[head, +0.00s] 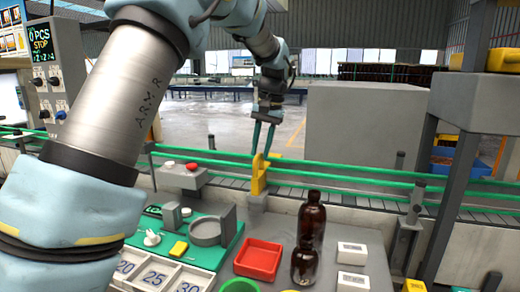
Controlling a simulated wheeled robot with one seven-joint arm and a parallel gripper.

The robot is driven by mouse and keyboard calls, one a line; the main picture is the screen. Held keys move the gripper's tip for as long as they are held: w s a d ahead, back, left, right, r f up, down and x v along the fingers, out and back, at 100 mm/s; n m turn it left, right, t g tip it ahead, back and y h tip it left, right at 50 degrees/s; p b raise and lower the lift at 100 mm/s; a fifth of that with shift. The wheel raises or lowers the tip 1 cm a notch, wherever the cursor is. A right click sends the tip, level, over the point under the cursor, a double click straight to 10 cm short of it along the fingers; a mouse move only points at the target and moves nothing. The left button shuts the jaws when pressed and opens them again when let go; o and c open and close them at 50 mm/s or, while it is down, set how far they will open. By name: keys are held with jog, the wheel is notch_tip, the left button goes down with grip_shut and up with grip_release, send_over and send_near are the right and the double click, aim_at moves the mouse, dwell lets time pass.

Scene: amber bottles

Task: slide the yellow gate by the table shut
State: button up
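The yellow gate (259,175) stands upright on a grey block at the far edge of the table, beside the green conveyor rails. My gripper (262,150) points down just above and behind the gate's top. Its two dark teal fingers show a gap between them, and nothing is seen held. The fingertips overlap the gate's upper edge in the picture; I cannot tell whether they touch it.
Two amber bottles (311,220) stand on the table right of the gate, near a red tray (258,260) and white boxes (352,253). A green fixture (185,240) is at left. Green rails (340,172) run across behind. A grey post (452,205) rises at right.

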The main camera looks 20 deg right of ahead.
jog(key=shift+o, duration=1.4)
jog(key=shift+s+a, duration=0.1)
notch_tip(320, 180, up, 10)
jog(key=s+d+b, duration=0.1)
jog(key=shift+s+d+r+b, duration=0.2)
jog(key=shift+d+r+b, duration=0.05)
jog(key=shift+d+b, duration=0.1)
